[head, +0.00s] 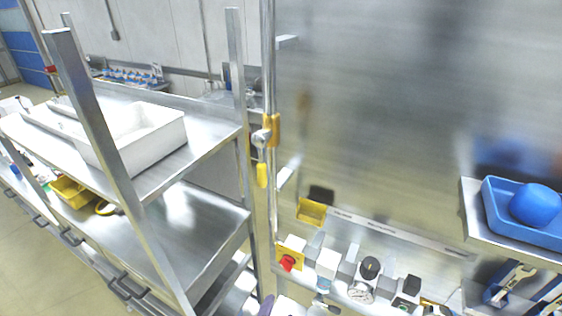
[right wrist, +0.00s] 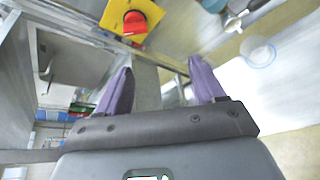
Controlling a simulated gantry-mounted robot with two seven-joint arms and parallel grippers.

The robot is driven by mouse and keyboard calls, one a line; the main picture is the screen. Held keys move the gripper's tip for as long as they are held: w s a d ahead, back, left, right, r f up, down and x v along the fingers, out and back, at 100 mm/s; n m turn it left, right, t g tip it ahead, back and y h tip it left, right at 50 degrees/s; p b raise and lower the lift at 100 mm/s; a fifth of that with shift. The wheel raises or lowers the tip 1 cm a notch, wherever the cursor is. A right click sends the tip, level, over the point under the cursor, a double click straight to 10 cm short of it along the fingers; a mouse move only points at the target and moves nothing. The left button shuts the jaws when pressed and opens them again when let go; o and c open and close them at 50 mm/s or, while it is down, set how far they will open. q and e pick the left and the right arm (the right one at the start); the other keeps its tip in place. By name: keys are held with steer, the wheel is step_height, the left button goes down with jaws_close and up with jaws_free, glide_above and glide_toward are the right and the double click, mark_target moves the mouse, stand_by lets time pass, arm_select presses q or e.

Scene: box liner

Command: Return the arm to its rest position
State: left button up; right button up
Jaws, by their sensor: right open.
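My right gripper (right wrist: 160,68) shows in the right wrist view with its two purple fingers spread apart. Nothing is between them. A red knob (right wrist: 134,22) on a yellow plate (right wrist: 117,10) lies beyond the fingertips, apart from them. The same red knob (head: 288,262) is low in the middle of the head view. A small purple piece at the bottom edge there looks like a finger of mine, mostly cut off. My left gripper is in neither view.
A metal shelf rack (head: 205,155) stands at the left with a white tray (head: 152,142) on it. A blue tray (head: 497,212) holding a blue dome (head: 536,204) is at the right.

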steer(key=s+d+f+m+g+y, duration=0.1)
steer(key=s+d+f+m+g, duration=0.15)
steer(key=s+d+f, duration=0.45)
steer(key=s+d+f+m+g, duration=0.2)
steer(key=s+d+f+g, duration=0.15)
steer(key=d+f, duration=0.5)
steer(key=s+d+r+m+g+y, duration=0.1)
steer(key=s+d+r+m+g, duration=0.1)
steer(key=m, duration=0.7)
steer(key=s+d+r+m+g, duration=0.2)
steer(key=s+d+r+m, duration=0.3)
steer(key=s+m, duration=0.4)
steer(key=shift+d+r+y, duration=0.15)
steer(key=shift+r+y, duration=0.25)
steer(key=shift+r, duration=0.35)
